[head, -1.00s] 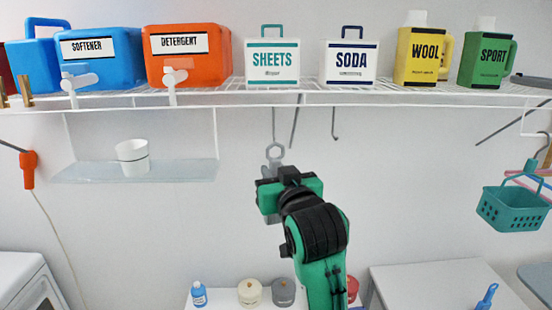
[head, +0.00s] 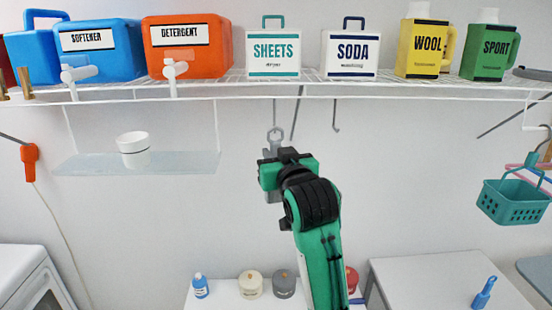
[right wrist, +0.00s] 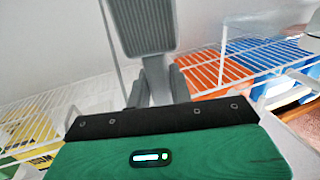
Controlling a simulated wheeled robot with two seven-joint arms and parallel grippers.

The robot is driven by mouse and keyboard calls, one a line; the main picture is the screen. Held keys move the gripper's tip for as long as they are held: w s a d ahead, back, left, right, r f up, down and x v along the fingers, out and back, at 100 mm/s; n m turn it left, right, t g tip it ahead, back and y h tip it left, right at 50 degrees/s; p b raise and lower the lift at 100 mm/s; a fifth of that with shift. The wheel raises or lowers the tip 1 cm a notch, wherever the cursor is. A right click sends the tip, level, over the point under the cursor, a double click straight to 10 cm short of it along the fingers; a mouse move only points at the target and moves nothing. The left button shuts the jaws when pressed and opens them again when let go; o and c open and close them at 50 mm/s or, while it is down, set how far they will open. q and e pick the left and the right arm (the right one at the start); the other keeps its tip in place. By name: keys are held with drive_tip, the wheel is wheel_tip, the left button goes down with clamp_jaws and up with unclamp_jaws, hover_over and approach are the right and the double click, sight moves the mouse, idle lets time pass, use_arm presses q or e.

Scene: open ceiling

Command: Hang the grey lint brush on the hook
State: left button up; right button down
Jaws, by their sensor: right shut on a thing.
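My right gripper (head: 279,158) is raised in front of the wall, below the wire shelf, and is shut on the grey lint brush. The brush's grey ring (head: 275,134) sticks up above the jaws in the head view. In the right wrist view the brush's ribbed rectangular head (right wrist: 147,25) shows, with its narrow neck between my fingers (right wrist: 158,87). A thin wire hook (head: 274,112) hangs from the shelf just above the ring. The ring overlaps the wire's lower end in the picture; I cannot tell whether they touch. My left gripper is not in view.
The wire shelf (head: 230,98) holds boxes and jugs. A second hook (head: 336,118) and a slanted brace (head: 296,113) hang to the right. A glass shelf with a white cup (head: 133,143) is left; a teal basket (head: 513,201) hangs right. Bottles and tins stand below.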

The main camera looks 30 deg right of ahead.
drive_tip(key=shift+w+d+f, duration=0.1)
drive_tip(key=shift+w+d, duration=0.35)
drive_tip(key=shift+w, duration=0.25)
drive_tip(key=shift+w+d+f, duration=0.1)
drive_tip(key=shift+w+d, duration=0.3)
drive_tip(key=shift+w, duration=0.25)
drive_tip(key=shift+w+d+f, duration=0.3)
drive_tip(key=shift+w+f, duration=0.15)
drive_tip(key=shift+w, duration=0.1)
drive_tip(key=c, duration=1.2)
unclamp_jaws()
drive_tip(key=shift+o, duration=0.2)
drive_tip(key=shift+f, duration=0.1)
